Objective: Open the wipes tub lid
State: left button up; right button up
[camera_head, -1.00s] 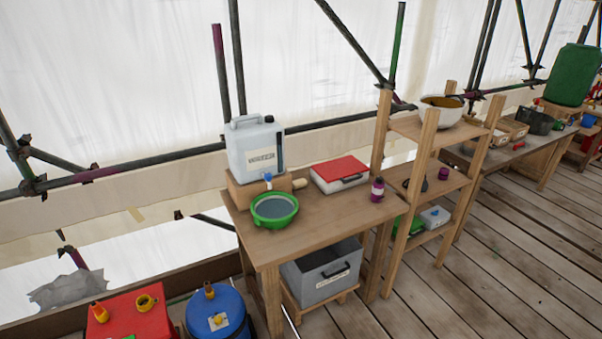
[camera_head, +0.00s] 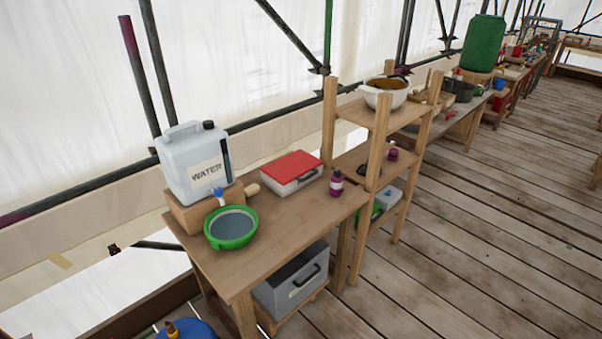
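No thing in view is clearly readable as the wipes tub. A white box with a red lid (camera_head: 292,171) and a dark front latch or handle sits on the wooden table (camera_head: 285,225); its lid looks shut. A small white and blue container (camera_head: 388,197) stands on the low shelf of the wooden rack, too small to make out. Neither of my grippers is in view.
A water container (camera_head: 192,165) stands on a wooden block behind a green basin (camera_head: 231,227). A grey bin (camera_head: 291,283) is under the table. The plank floor (camera_head: 480,240) at right is clear.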

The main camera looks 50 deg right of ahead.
aim_at(287, 168)
jog(key=z, duration=0.45)
jog(key=i, duration=0.7)
jog(key=z, duration=0.65)
